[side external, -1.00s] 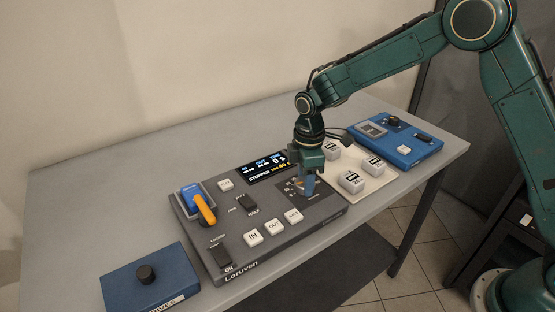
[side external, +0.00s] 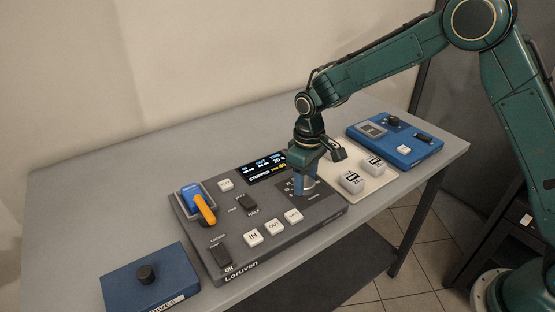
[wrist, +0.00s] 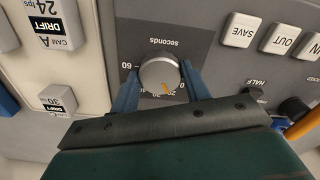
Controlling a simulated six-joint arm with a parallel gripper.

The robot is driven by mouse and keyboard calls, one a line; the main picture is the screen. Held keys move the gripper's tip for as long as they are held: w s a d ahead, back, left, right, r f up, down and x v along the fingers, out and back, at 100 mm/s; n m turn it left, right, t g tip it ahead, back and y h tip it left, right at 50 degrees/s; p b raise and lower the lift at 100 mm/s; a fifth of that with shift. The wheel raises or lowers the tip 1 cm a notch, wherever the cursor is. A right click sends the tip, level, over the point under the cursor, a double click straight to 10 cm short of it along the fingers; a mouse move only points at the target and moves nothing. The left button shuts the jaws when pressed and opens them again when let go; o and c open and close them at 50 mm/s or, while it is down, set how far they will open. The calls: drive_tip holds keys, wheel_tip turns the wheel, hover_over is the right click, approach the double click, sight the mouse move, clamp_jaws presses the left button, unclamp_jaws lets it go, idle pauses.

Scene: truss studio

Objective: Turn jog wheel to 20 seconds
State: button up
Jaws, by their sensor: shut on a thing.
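The jog wheel (wrist: 160,73) is a silver round knob on the grey console, with an orange pointer aimed toward the lower right of the wrist view, near the small scale figures around 20. The figure 60 is at its left and 0 at its right. My gripper (wrist: 160,70) has its two blue fingers on opposite sides of the wheel, shut on it. In the side view my gripper (side external: 306,188) points down over the console's right part and hides the wheel. The console display (side external: 264,169) appears to read 20 s under the time heading, with STOPPED below.
On the console (side external: 240,221) are an orange-handled lever (side external: 204,208), white buttons (side external: 272,228) and dark switches. White labelled cubes (side external: 352,182) stand on a pale mat to the right.

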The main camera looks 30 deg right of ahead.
sight(306, 182)
idle(0.5)
drive_tip(key=o, duration=1)
wheel_tip(306, 182, up, 14)
drive_tip(key=shift+f, duration=0.1)
idle(0.4)
